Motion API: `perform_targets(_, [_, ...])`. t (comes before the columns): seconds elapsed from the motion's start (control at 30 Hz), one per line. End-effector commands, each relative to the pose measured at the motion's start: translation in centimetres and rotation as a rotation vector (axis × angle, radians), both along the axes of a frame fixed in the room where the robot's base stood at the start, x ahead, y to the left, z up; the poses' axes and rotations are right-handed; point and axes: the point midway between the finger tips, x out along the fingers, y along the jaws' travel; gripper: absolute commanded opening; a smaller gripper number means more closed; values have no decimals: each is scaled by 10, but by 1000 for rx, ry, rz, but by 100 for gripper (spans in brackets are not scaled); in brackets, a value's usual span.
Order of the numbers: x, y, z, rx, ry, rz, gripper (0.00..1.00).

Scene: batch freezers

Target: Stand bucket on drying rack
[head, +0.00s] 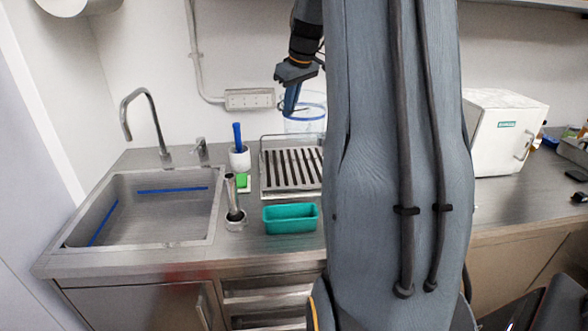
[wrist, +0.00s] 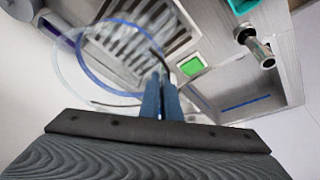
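The bucket (head: 305,122) is clear with a blue rim. In the head view it hangs above the back of the drying rack, partly hidden by my arm. My gripper (head: 290,108) points down at the left side of its rim. In the wrist view the blue fingers (wrist: 161,92) are close together with the rim of the bucket (wrist: 82,62) between them, so the gripper looks shut on the rim. The drying rack (head: 268,184) is a metal frame with dark slats on the counter. In the wrist view the rack (wrist: 192,40) shows beyond and through the bucket.
A teal bin (head: 290,219) stands in front of the rack. Left of the rack are a white holder with a blue handle (head: 239,158), a green sponge (head: 243,183) and a metal tool in a cup (head: 234,205). A sink (head: 150,205) is further left; a white box (head: 505,135) is right.

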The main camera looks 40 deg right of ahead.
Motion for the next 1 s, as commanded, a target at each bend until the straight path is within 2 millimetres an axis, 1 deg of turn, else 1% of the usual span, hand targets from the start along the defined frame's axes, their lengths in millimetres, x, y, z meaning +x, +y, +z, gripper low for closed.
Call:
perform_targets(0.03, [2, 0, -7, 0, -1, 1, 0])
perform_targets(0.4, [13, 0, -47, -1, 0, 0, 0])
perform_targets(0.67, [15, -1, -64, 2, 1, -2, 0])
perform_targets(0.9, [14, -1, -103, 2, 2, -3, 0])
perform_targets(1.0, [15, -1, -114, 1, 1, -2, 0])
